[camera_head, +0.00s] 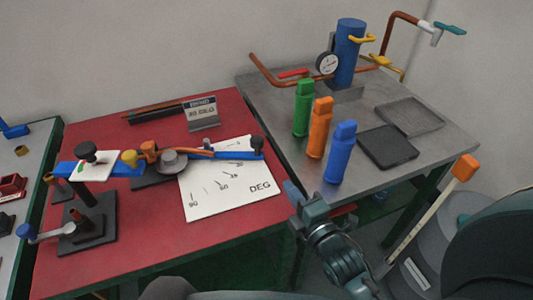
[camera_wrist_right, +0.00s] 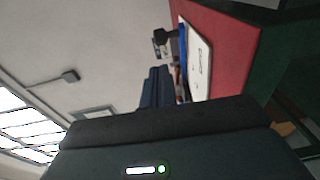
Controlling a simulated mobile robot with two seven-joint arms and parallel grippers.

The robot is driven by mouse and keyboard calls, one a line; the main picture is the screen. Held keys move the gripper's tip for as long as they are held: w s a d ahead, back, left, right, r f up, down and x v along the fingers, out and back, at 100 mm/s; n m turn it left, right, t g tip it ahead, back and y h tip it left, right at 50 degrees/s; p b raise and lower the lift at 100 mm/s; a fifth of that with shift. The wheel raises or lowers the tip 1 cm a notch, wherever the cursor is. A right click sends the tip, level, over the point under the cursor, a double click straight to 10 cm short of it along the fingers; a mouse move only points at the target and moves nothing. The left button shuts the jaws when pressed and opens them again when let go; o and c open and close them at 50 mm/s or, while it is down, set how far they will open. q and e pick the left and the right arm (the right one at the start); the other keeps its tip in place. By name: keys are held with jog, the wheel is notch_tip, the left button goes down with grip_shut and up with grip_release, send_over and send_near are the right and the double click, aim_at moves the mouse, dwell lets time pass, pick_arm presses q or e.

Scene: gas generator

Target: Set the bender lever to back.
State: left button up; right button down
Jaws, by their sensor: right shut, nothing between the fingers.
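The bender (camera_head: 172,161) stands on the red table, with a round grey die. Its blue lever (camera_head: 236,155) points right across the white degree chart (camera_head: 225,200) and ends in a black knob (camera_head: 257,145). A copper pipe (camera_head: 198,151) runs along the lever. My right gripper (camera_head: 291,190) is shut and empty, right of the chart near the table's right edge and apart from the knob. In the right wrist view the shut fingers (camera_wrist_right: 156,86) point toward the chart (camera_wrist_right: 195,65) and black knob (camera_wrist_right: 167,43). My left gripper is not in view.
The grey table (camera_head: 420,165) at right holds green (camera_head: 303,108), orange (camera_head: 320,128) and blue (camera_head: 340,152) bottles, and a blue cylinder with a gauge (camera_head: 327,64). A blue-armed stand (camera_head: 90,225) is left of the bender. A bending sign (camera_head: 201,113) stands behind.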

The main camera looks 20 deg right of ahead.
aim_at(260, 146)
jog(key=w, duration=0.4)
jog(key=w+a, duration=0.1)
jog(key=w, duration=0.8)
jog(key=shift+w+a+f+p, duration=0.25)
jog(key=shift+w+p, duration=0.1)
jog(key=shift+w, duration=0.05)
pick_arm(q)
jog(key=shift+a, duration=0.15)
pick_arm(e)
jog(key=w+d+b, duration=0.1)
jog(key=w, duration=0.2)
jog(key=w+d+b, duration=0.1)
jog(key=w, duration=0.2)
jog(key=w+d+b, duration=0.1)
jog(key=w, duration=0.1)
jog(key=shift+w+d+f, duration=0.1)
jog(key=shift+w+f, duration=0.05)
jog(key=shift+w, duration=0.25)
jog(key=shift+w+d, duration=0.1)
jog(key=shift+w, duration=0.2)
jog(key=shift+r, duration=0.3)
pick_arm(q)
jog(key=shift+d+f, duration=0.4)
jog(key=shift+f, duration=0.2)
pick_arm(e)
jog(key=shift+w, duration=0.1)
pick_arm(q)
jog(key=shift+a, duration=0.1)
